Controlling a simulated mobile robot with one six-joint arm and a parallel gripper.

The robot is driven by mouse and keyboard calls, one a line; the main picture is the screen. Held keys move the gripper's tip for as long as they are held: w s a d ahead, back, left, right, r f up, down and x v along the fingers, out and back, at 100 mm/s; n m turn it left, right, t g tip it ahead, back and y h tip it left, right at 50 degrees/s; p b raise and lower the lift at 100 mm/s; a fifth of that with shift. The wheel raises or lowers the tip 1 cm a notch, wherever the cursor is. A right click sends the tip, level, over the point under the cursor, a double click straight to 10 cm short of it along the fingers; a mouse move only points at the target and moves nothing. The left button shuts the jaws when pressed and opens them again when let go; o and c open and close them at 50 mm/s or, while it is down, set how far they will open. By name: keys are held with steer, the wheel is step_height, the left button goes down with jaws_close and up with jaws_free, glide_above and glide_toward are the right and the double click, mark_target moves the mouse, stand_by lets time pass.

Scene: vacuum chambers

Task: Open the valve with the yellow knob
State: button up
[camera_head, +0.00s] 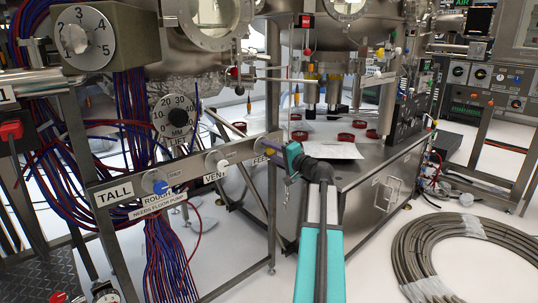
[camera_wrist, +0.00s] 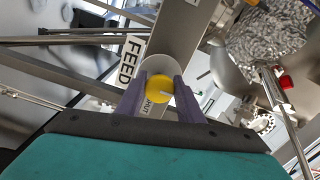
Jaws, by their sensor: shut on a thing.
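The yellow knob (camera_wrist: 160,88) is round with a pale pointer line. It sits on a metal rail (camera_wrist: 192,30) beside the FEED label (camera_wrist: 130,58), with a pale round plate behind it. My gripper (camera_wrist: 159,84) is shut on the knob, with one purple finger on each side. A small label reading SHUT (camera_wrist: 149,107) shows below the knob, partly covered by it. In the head view my gripper (camera_head: 279,150) is at the right end of the labelled rail and hides the knob.
A white knob (camera_head: 217,161) over VENT and a blue knob (camera_head: 155,182) over ROUGH sit left on the same rail. Red and blue cables (camera_head: 165,255) hang below. A steel cabinet (camera_head: 375,200) stands right of my arm, and a coiled hose (camera_head: 440,250) lies on the floor.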

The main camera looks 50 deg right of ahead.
stand_by(0.3)
steer(key=o, duration=1.1)
steer(key=shift+c, duration=0.2)
steer(key=shift+s, duration=0.15)
steer(key=s+a+p, duration=0.1)
steer(key=s+p, duration=0.1)
steer(key=s, duration=1.1)
steer(key=shift+s+p, duration=0.2)
steer(key=shift+p, duration=0.2)
